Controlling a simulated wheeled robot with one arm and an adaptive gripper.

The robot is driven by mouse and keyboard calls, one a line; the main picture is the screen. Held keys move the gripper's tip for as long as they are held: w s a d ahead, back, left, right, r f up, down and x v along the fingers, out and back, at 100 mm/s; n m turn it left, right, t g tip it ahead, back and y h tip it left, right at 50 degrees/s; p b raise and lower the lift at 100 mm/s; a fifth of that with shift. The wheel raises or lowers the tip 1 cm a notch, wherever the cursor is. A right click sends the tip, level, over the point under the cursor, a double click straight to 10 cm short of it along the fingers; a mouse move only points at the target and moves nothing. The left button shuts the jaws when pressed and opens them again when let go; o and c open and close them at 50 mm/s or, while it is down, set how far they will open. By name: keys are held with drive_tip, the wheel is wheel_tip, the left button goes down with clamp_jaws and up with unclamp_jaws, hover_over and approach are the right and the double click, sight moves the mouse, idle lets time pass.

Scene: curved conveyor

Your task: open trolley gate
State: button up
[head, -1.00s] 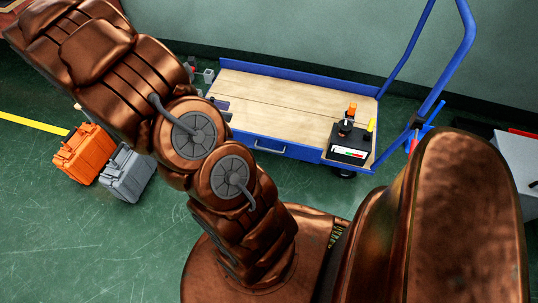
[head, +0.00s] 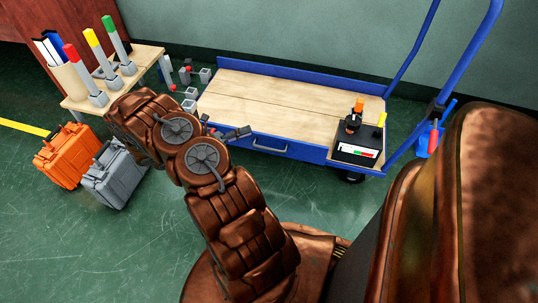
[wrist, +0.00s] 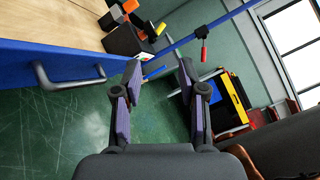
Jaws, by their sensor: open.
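The blue trolley (head: 275,68) with a wooden deck stands against the wall. Its front is a blue panel (head: 310,150) with a bar handle (head: 270,146), closed up along the deck's front edge. The handle also shows in the wrist view (wrist: 66,82), left of my gripper. My gripper (wrist: 160,72) is open and empty, with floor and the trolley's right end showing beyond its fingers. In the head view my gripper (head: 236,134) is near the panel's left part, apart from the handle as far as I can tell.
A black box (head: 356,148) with orange and yellow parts stands on the deck's right end. A small table (head: 150,58) with coloured-handled tools is at left. Orange (head: 66,156) and grey (head: 115,174) cases are on the floor. Floor in front of the trolley is clear.

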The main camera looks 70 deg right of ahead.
sight(269, 149)
wheel_tip(269, 149, down, 16)
drive_tip(key=s+d+n+t+h+b, duration=0.1)
drive_tip(key=s+d+n+h+b, duration=0.1)
drive_tip(key=n+b, duration=0.35)
drive_tip(key=shift+t, duration=0.3)
drive_tip(key=shift+b+x, duration=0.8)
drive_tip(key=shift+x, duration=2.7)
drive_tip(key=shift+r, duration=0.15)
clamp_jaws()
